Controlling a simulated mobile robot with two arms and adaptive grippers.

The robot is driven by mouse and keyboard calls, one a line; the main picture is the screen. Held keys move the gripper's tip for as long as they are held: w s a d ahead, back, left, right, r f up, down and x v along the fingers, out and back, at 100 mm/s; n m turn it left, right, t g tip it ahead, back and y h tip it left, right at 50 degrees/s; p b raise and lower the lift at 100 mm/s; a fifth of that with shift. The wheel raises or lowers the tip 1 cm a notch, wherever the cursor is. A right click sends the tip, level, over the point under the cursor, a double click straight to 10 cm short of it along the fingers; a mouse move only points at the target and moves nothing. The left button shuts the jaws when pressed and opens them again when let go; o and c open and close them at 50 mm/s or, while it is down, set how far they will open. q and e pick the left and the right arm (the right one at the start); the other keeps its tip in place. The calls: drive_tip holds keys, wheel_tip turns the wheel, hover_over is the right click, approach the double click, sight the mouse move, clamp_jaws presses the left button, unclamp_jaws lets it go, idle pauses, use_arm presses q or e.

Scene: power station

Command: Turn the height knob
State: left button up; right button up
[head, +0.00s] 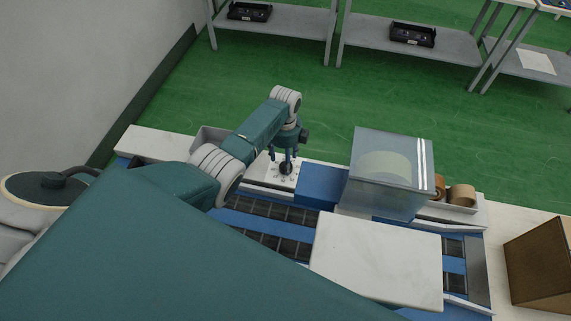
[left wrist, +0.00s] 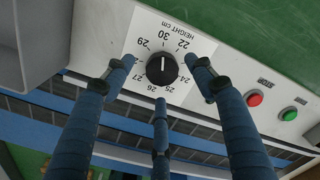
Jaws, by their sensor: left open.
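The height knob (left wrist: 162,70) is a round black knob on a white panel (left wrist: 150,27) with a printed scale in cm. Its white mark points toward the top of the left wrist view, near the 30. My left gripper (left wrist: 160,82) is open. Its blue fingers are spread around the knob, two at the sides and one below, and I cannot tell whether they touch it. In the head view my left gripper (head: 286,160) points down at the panel (head: 262,176), with the knob mostly hidden beneath it. My right gripper is not in view.
A red button (left wrist: 255,99) and a green button (left wrist: 289,113) sit right of the knob. A grey tray wall (left wrist: 38,38) stands close on the left. A clear housing (head: 392,165), tape rolls (head: 461,195), a white box (head: 378,258) and a brown box (head: 540,265) lie to the right.

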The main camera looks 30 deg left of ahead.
use_arm(q)
wheel_tip(320, 180, down, 3)
drive_tip(key=shift+r+b, duration=0.1)
drive_tip(key=shift+b, duration=0.25)
drive_tip(key=shift+c, duration=0.5)
drive_tip(key=c, duration=1)
drive_tip(key=shift+w, duration=0.1)
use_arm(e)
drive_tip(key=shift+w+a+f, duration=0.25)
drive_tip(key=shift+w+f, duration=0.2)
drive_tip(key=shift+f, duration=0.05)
